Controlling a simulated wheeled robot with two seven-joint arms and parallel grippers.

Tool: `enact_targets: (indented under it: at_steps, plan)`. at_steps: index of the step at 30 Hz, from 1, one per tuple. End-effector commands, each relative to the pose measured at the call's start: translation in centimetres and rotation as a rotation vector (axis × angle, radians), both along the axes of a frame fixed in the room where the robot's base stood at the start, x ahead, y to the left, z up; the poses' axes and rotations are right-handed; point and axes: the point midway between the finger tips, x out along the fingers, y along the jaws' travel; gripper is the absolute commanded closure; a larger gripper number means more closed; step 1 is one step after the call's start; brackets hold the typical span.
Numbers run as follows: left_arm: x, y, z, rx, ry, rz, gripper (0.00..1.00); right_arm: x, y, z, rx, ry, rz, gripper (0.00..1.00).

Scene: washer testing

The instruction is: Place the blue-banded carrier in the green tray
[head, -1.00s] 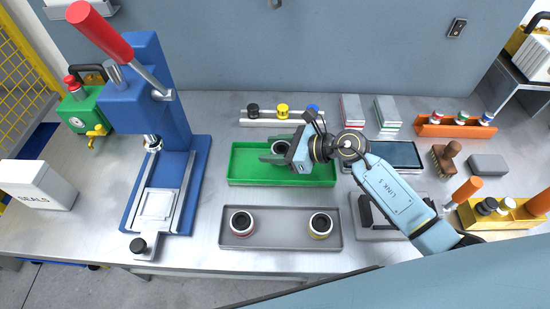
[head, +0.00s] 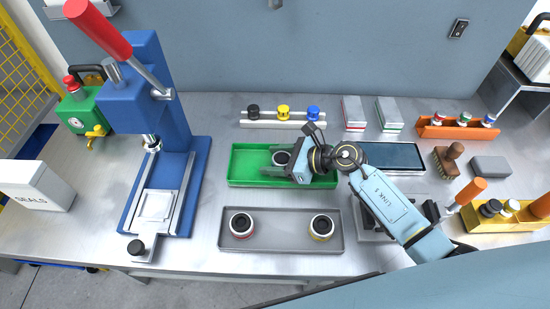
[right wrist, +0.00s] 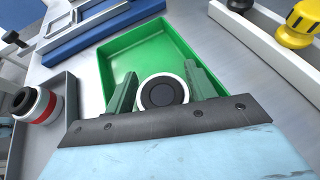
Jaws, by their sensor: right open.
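A carrier (head: 281,158) with a white rim and dark top sits upright in the green tray (head: 245,163); its band is hidden. My right gripper (head: 279,161) is low in the tray, with its fingers on either side of the carrier. In the right wrist view the carrier (right wrist: 162,92) lies between the two spread fingers (right wrist: 161,85), inside the green tray (right wrist: 150,52). The fingers are open, with a gap beside the carrier. My left gripper is not in view.
A grey tray (head: 280,240) in front holds a red-banded carrier (head: 241,224) and a yellow-banded carrier (head: 321,227). Behind the green tray is a rack (head: 268,124) with black, yellow and blue knobs. A blue press (head: 160,120) stands at left.

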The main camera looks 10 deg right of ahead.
Motion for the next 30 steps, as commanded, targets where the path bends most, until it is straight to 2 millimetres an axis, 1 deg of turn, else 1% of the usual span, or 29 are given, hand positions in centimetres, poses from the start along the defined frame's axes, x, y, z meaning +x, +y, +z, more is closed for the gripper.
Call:
enact_targets:
  at_steps: [4,8,15,21,24,30]
  plan:
    - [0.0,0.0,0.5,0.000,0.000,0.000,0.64,-0.1,-0.2,0.6,0.000,0.000,0.000,0.45]
    - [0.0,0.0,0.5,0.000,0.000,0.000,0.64,-1.3,-2.0,1.3,-0.005,0.000,-0.001,0.45]
    - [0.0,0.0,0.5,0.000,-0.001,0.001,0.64,-4.0,-6.0,3.4,-0.004,0.001,0.000,0.45]
    - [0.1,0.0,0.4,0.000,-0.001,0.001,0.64,-5.6,-8.4,4.7,-0.002,0.001,-0.001,0.45]
    - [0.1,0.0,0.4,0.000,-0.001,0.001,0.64,-6.0,-8.9,5.1,-0.001,0.001,0.000,0.45]
    - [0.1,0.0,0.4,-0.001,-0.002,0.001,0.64,-6.1,-9.1,5.3,0.000,0.000,0.001,0.45]
